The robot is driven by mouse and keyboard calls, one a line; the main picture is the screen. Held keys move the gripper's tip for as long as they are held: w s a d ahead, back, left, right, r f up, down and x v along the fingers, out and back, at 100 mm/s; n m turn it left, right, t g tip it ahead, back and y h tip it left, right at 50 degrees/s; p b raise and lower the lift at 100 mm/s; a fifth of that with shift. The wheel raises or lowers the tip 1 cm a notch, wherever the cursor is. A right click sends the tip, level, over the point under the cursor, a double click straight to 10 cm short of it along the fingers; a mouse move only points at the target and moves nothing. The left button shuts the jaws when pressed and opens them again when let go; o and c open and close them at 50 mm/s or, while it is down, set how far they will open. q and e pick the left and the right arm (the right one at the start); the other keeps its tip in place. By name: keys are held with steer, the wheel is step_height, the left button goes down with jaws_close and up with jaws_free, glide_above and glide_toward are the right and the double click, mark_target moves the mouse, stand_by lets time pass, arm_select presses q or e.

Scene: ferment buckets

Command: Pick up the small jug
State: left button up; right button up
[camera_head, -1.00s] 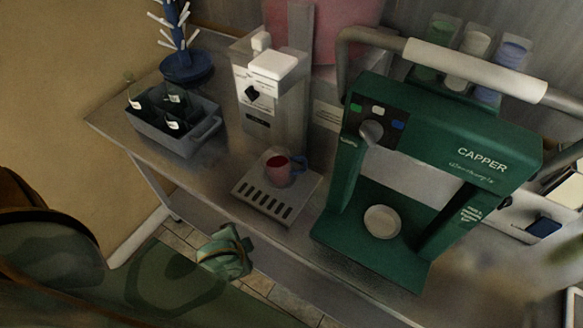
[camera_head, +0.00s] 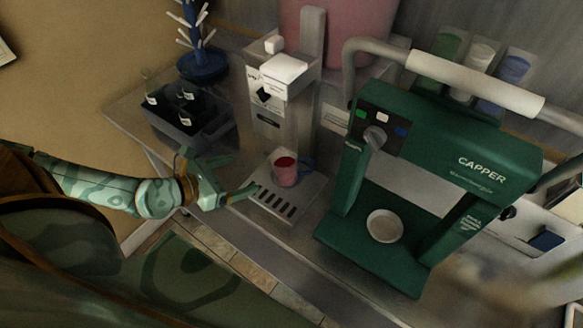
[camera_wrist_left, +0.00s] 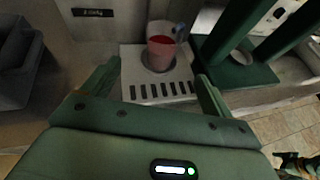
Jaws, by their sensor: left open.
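The small jug (camera_head: 285,172) is pink with dark red contents and a blue-grey handle on its right side. It stands upright on the slotted drip tray (camera_head: 262,206) of the dispenser. My left gripper (camera_head: 226,176) is just left of the jug and the tray, with its fingers pointing toward them. In the left wrist view the left gripper (camera_wrist_left: 155,88) is open and empty, and the jug (camera_wrist_left: 161,48) stands beyond and between its fingertips, apart from them. My right gripper is not clearly identifiable in the head view.
The dispenser (camera_head: 283,100) rises behind the jug. The green capper (camera_head: 420,165) stands close on the right with a round white dish (camera_head: 384,226). A grey caddy (camera_head: 190,138) is at the left, near a blue rack (camera_head: 203,66). The bench front edge is near.

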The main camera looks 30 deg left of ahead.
arm_select(q)
glide_toward(286, 163)
steer(key=shift+w+d+r, duration=0.35)
steer(key=shift+w+d, duration=0.2)
steer(key=shift+d, duration=0.05)
steer(key=shift+w+d+r, duration=0.4)
steer(key=shift+w+d, duration=0.15)
steer(key=shift+d, duration=0.1)
steer(key=x, duration=0.5)
steer(key=shift+w+d+f+p, duration=0.15)
steer(key=shift+d+f+p, duration=0.05)
steer(key=shift+d+p, duration=0.1)
steer(key=c, duration=1.2)
